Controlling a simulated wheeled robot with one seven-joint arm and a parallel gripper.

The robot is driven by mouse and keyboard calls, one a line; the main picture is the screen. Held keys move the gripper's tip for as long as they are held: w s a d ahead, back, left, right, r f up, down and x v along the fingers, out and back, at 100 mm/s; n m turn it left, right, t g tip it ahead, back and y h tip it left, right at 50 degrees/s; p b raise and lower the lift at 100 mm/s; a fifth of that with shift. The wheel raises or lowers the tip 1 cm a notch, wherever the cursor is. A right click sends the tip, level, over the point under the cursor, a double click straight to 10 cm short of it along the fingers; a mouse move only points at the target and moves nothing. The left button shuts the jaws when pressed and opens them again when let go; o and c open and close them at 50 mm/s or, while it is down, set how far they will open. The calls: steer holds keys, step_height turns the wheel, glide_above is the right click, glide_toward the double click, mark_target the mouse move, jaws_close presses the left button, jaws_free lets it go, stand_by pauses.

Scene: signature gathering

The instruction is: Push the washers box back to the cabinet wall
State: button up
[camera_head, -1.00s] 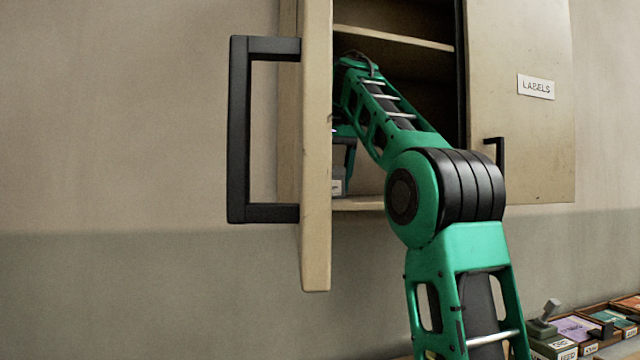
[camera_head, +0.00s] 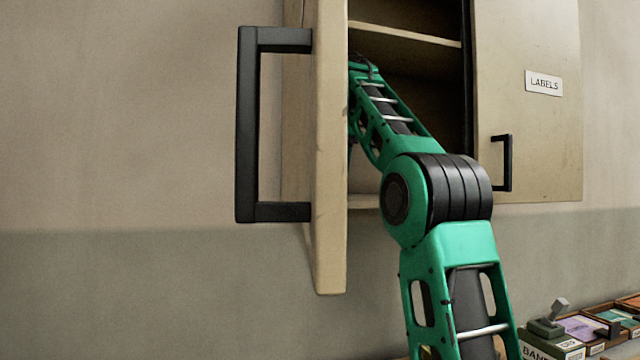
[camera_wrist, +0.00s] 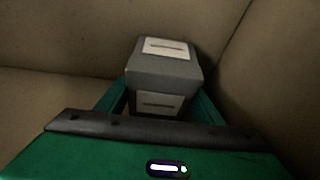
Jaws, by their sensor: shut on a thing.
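In the wrist view the washers box (camera_wrist: 165,72) is a small grey box with white labels on its top and front. The label text is too blurred to read. My gripper (camera_wrist: 163,97) is shut on it, with a green finger along each side. The box is inside the cabinet, near the corner where the back cabinet wall (camera_wrist: 75,30) meets the right side wall (camera_wrist: 270,75). I cannot tell whether it touches the back wall. In the head view the open cabinet (camera_head: 410,37) and my arm hide the box and gripper.
The open left door (camera_head: 331,150) with its black handle (camera_head: 247,130) stands out close to the left of my arm. The right door (camera_head: 540,130), marked LABELS, is shut. An inner shelf (camera_head: 395,34) lies above my forearm. Labelled boxes (camera_head: 555,345) sit at lower right.

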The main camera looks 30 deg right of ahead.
steer(key=shift+w+d, duration=0.1)
steer(key=shift+d, duration=0.1)
steer(key=o, duration=1.3)
steer(key=shift+w, duration=0.1)
steer(key=shift+r, duration=0.1)
steer(key=shift+r, duration=0.45)
steer(key=s+a, duration=0.1)
steer(key=s, duration=0.2)
steer(key=s+a, duration=0.1)
steer(key=s, duration=0.3)
steer(key=s+a, duration=0.1)
steer(key=s, duration=0.3)
steer(key=shift+s+a, duration=0.15)
steer(key=shift+a, duration=0.1)
steer(key=shift+s, duration=0.25)
